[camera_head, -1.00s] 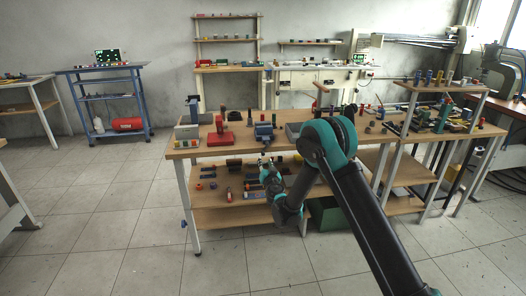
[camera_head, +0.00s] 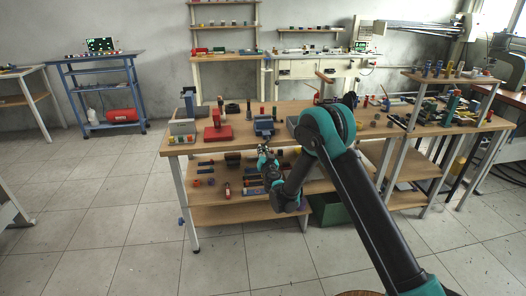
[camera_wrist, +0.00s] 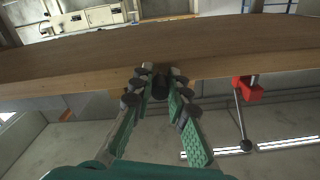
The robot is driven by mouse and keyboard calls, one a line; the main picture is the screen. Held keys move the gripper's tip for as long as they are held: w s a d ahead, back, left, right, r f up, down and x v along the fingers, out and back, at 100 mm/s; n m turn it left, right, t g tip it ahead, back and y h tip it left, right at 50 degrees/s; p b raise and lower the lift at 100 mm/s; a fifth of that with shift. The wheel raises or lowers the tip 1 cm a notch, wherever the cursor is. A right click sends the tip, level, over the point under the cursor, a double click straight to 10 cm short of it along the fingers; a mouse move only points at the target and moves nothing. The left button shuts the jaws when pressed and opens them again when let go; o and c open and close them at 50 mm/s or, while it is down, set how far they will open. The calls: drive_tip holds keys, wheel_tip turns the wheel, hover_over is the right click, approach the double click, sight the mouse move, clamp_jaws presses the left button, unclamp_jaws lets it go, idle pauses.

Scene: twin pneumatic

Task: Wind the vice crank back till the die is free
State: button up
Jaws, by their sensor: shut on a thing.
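A small blue vice (camera_head: 263,126) sits at the front edge of the middle workbench in the head view. My gripper (camera_head: 265,150) is just below that edge, in front of the vice. In the wrist view my gripper (camera_wrist: 160,92) has its two fingers closed about a dark, rounded crank handle (camera_wrist: 160,82) at the bench edge. The rest of the crank and the vice jaws are hidden, and I cannot make out the die. A red vice (camera_head: 217,129) stands to the left of the blue one in the head view.
The wooden benchtop (camera_head: 345,135) carries several blocks and tools. A lower shelf (camera_head: 225,213) holds small parts beneath it. In the wrist view a red fixture (camera_wrist: 250,90) with a hanging grey rod is right of my fingers.

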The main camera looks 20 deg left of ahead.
clamp_jaws()
drive_tip(key=shift+n, duration=0.3)
